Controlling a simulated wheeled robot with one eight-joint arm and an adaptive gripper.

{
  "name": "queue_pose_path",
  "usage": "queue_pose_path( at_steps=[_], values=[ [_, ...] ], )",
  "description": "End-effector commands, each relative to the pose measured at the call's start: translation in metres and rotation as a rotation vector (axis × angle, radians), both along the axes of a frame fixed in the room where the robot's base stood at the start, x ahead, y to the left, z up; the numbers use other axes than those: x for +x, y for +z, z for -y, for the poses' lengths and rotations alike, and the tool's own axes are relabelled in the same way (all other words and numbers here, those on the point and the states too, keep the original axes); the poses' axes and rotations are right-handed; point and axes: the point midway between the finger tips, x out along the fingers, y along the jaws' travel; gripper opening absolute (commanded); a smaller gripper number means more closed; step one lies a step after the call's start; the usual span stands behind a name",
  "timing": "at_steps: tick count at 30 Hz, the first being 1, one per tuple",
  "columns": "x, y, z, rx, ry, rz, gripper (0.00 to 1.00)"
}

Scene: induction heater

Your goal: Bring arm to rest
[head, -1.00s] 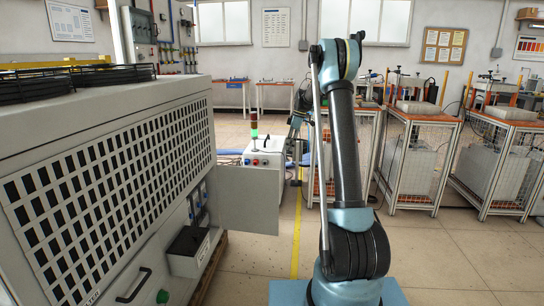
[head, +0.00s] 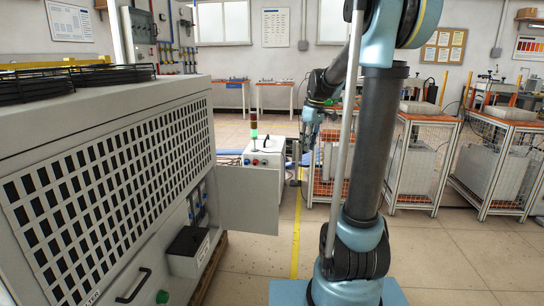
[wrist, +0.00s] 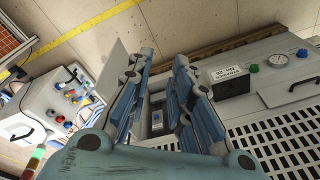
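My gripper (wrist: 164,62) shows in the wrist view with its two blue-padded fingers apart and nothing held between them. In the head view my gripper (head: 308,136) hangs small at the end of the arm, in front of the orange-framed cages and right of the white control box. The arm's upper link stands upright in the middle of the head view, with its elbow at the top edge. My fingers appear clear of every surface.
A large grey cabinet (head: 105,190) fills the left, its door panel (head: 235,198) swung out. The white control box (head: 263,165) carries a lit green signal lamp (head: 254,134). Orange-framed mesh cages (head: 418,165) line the right. The floor at front right is clear.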

Motion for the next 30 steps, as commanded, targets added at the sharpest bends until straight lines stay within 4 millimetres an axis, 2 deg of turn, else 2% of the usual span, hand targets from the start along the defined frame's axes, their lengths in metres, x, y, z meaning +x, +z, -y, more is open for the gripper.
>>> queue_pose_path(
  at_steps=[1, 3, 14, 23, 30],
  values=[
    [-0.016, 0.0, 0.002, -0.003, -0.028, 0.001, 0.2],
    [-0.036, -0.002, 0.005, -0.009, -0.07, 0.002, 0.2],
    [-0.135, -0.022, 0.02, -0.031, -0.292, 0.016, 0.2],
    [-0.211, -0.058, 0.032, -0.042, -0.475, 0.034, 0.2],
    [-0.265, -0.098, 0.04, -0.045, -0.622, 0.051, 0.2]
  ],
)
